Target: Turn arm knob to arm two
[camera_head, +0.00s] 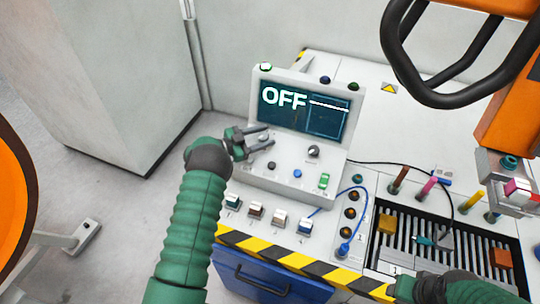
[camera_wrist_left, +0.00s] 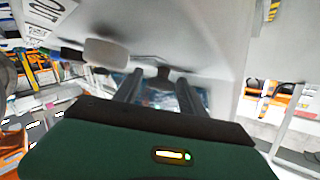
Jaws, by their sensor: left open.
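The grey control console (camera_head: 280,185) stands on the bench, with a screen (camera_head: 300,112) reading "OFF". A dark round knob (camera_head: 313,151) sits on the console's face, right of the middle below the screen. My left gripper (camera_head: 270,136) is open in front of the console's left part, left of that knob and apart from it. Its fingers hide part of the panel there. In the left wrist view, the two fingers (camera_wrist_left: 160,92) are spread, with nothing clear between them. My right gripper (camera_head: 404,288) is at the bottom edge, its fingers not visible.
Several square switches line the bench front. A blue cable (camera_head: 359,205) and a slotted tray (camera_head: 470,255) lie to the right. An orange machine with a black handle (camera_head: 455,95) overhangs the right.

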